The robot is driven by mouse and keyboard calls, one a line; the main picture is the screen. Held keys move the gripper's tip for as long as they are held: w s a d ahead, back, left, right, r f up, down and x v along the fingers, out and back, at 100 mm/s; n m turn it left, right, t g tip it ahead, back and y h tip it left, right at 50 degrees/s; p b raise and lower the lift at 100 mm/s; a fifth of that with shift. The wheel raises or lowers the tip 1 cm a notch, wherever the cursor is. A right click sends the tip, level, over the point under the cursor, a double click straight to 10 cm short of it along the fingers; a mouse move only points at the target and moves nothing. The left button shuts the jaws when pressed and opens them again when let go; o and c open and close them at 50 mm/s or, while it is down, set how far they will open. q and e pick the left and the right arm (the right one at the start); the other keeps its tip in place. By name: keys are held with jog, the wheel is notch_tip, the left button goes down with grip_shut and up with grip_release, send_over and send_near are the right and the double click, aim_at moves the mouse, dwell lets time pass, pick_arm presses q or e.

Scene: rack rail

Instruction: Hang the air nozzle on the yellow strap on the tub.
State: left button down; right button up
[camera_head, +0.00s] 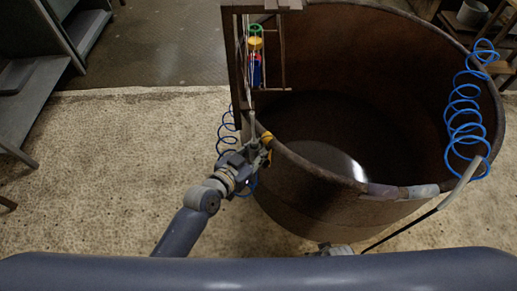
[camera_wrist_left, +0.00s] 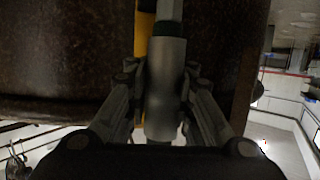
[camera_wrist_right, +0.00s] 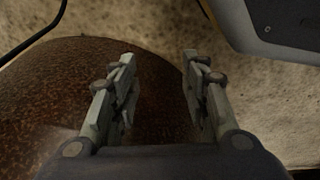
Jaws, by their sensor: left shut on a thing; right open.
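The brown tub (camera_head: 318,180) stands at centre right. The yellow strap (camera_head: 266,139) hangs over its left rim; in the left wrist view the strap (camera_wrist_left: 144,35) shows behind the held thing. My left gripper (camera_head: 262,155) is at that rim, right by the strap. It is shut on the grey air nozzle (camera_wrist_left: 166,85), which stands upright between the fingers. I cannot tell whether nozzle and strap touch. My right gripper (camera_wrist_right: 160,85) is open and empty near the tub's outer wall (camera_wrist_right: 60,90). In the head view it is mostly hidden by my body.
A blue coiled hose (camera_head: 226,135) hangs left of the tub, by my left gripper. Another blue coil (camera_head: 463,115) hangs over the right rim, near a grey tube. A brown frame (camera_head: 237,70) with coloured parts stands at the back-left rim.

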pick_arm(q)
jog(key=shift+w+f, duration=0.15)
jog(key=shift+f, duration=0.35)
jog(key=shift+w+f+b, duration=0.15)
jog(key=shift+b, duration=0.2)
pick_arm(e)
jog(key=shift+w+a+r, duration=0.1)
jog(key=shift+w+r, duration=0.1)
jog(key=shift+r, duration=0.3)
jog(key=shift+w+a+r, duration=0.1)
jog(key=shift+w+r, duration=0.05)
jog(key=shift+r, duration=0.4)
pick_arm(q)
jog(key=shift+w+d, duration=0.1)
jog(key=shift+w, duration=0.15)
pick_arm(e)
jog(key=shift+w+r, duration=0.4)
jog(key=shift+r, duration=0.05)
jog(key=shift+w, duration=0.1)
pick_arm(q)
jog(key=shift+d+r, duration=0.2)
jog(key=shift+r, duration=0.1)
pick_arm(e)
jog(key=shift+s+d+f, duration=0.1)
jog(key=shift+s+f, duration=0.1)
jog(key=shift+f, duration=0.25)
jog(key=shift+s+d+f, duration=0.1)
jog(key=shift+s+f, duration=0.05)
jog(key=shift+f, duration=0.3)
